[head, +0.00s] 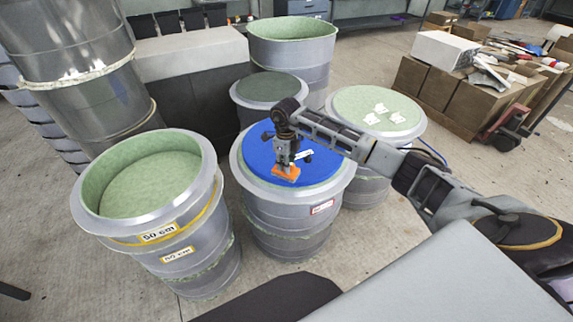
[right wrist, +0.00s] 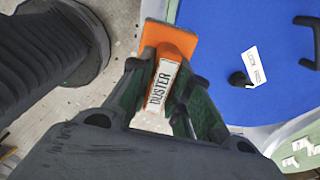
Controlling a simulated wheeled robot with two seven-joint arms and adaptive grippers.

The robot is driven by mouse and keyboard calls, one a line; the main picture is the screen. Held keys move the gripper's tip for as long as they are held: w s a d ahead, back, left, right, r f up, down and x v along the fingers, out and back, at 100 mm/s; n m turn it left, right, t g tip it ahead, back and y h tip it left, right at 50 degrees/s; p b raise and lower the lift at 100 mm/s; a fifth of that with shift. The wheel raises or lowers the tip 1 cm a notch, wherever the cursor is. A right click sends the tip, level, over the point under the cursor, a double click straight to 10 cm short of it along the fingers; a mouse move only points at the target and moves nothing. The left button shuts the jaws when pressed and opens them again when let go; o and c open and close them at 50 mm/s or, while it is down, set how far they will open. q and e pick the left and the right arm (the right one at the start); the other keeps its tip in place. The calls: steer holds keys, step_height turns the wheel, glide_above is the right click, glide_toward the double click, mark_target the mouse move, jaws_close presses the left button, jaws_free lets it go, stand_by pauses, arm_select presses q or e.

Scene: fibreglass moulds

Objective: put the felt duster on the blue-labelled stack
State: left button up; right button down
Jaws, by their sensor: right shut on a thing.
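The felt duster (head: 286,175) is orange, with a white strip reading "DUSTER" in the right wrist view (right wrist: 169,43). My right gripper (head: 285,162) is shut on it, its fingers on either side of the white-labelled grip in the right wrist view (right wrist: 160,88). The duster is over the front-left part of a blue round top (head: 327,171) on a grey mould stack (head: 290,222). I cannot tell whether it touches that top. A red-edged label (head: 322,207) shows on this stack's side. My left gripper is not in view.
A white tag (right wrist: 254,66) and dark handles are on the blue top. An open green-lined mould (head: 150,182) with yellow "50 cm" labels stands at left. A pale-green-topped mould (head: 375,103) stands behind right, a grey-green-topped one (head: 268,88) behind. Boxes (head: 446,50) are farther right.

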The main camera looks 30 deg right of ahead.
mark_target(275, 175)
steer(key=n, duration=0.3)
steer(key=shift+a, duration=0.25)
steer(key=n, duration=0.4)
steer(key=shift+a, duration=0.3)
steer(key=n, duration=0.3)
steer(key=a+n, duration=0.1)
steer(key=n, duration=0.1)
steer(key=shift+w+a+f+n, duration=0.1)
steer(key=shift+w+f+n, duration=0.05)
steer(key=shift+n, duration=0.25)
steer(key=n, duration=0.1)
steer(key=a+n, duration=0.1)
steer(key=n, duration=0.3)
steer(key=shift+a+f, duration=0.2)
steer(key=shift+f, duration=0.2)
steer(key=n, duration=0.1)
steer(key=s+a+f+n, duration=0.1)
steer(key=n, duration=0.2)
steer(key=shift+s+a+f, duration=0.15)
steer(key=shift+a+f, duration=0.05)
steer(key=shift+f, duration=0.05)
steer(key=s+a+f+n, duration=0.3)
steer(key=s+f+n, duration=0.4)
steer(key=s+f, duration=0.6)
steer(key=shift+s, duration=0.8)
steer(key=shift+f, duration=0.1)
